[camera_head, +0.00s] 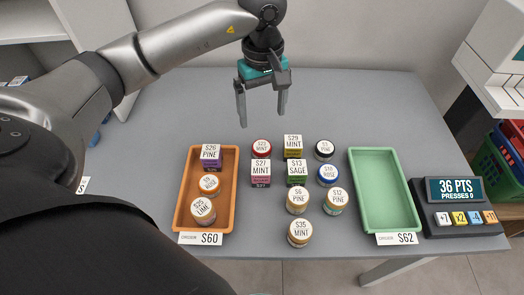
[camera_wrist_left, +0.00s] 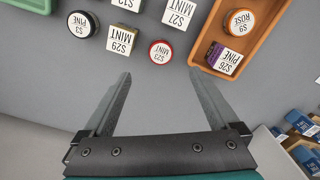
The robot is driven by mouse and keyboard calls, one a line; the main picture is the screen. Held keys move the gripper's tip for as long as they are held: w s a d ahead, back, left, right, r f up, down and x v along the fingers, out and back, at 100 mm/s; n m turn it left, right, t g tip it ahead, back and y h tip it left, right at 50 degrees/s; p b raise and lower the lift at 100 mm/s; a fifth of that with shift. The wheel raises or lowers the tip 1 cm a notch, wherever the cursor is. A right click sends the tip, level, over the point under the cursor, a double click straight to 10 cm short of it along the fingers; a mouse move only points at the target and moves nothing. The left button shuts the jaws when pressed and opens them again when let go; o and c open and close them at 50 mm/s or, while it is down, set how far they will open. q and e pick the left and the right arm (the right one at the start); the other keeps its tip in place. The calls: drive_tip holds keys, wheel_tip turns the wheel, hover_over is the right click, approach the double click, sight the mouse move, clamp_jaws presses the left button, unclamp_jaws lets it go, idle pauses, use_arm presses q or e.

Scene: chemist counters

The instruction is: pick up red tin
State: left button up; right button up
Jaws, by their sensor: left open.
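The red tin (camera_head: 261,148) is a small round tin with a white lid marked MINT. It stands on the grey counter at the back left of a group of tins and boxes. In the left wrist view the red tin (camera_wrist_left: 160,53) lies just beyond the fingertips, roughly centred between them. My left gripper (camera_head: 263,112) is open and empty, pointing down above the counter behind the red tin. Its two fingers also show in the left wrist view (camera_wrist_left: 161,78), with bare counter between them. My right gripper is not in view.
An orange tray (camera_head: 230,178) holding several items stands left of the group. An empty green tray (camera_head: 374,190) stands right, beside a points display (camera_head: 453,190). A yellow-banded box (camera_head: 293,147) and a purple-banded box (camera_head: 260,173) stand near the red tin. The back counter is clear.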

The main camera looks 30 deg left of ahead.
use_arm(q)
hover_over(262, 146)
wheel_tip(262, 146, down, 6)
drive_tip(key=shift+f+b, duration=0.25)
drive_tip(key=shift+b, duration=0.2)
drive_tip(key=shift+d+f, duration=0.1)
drive_tip(key=shift+f, duration=0.35)
drive_tip(key=shift+f+b, duration=0.55)
drive_tip(key=shift+f, duration=1.85)
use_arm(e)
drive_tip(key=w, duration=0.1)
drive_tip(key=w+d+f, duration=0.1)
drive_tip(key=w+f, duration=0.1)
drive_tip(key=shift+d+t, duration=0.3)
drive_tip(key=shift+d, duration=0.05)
use_arm(q)
drive_tip(key=shift+c, duration=0.3)
drive_tip(key=c, duration=1.4)
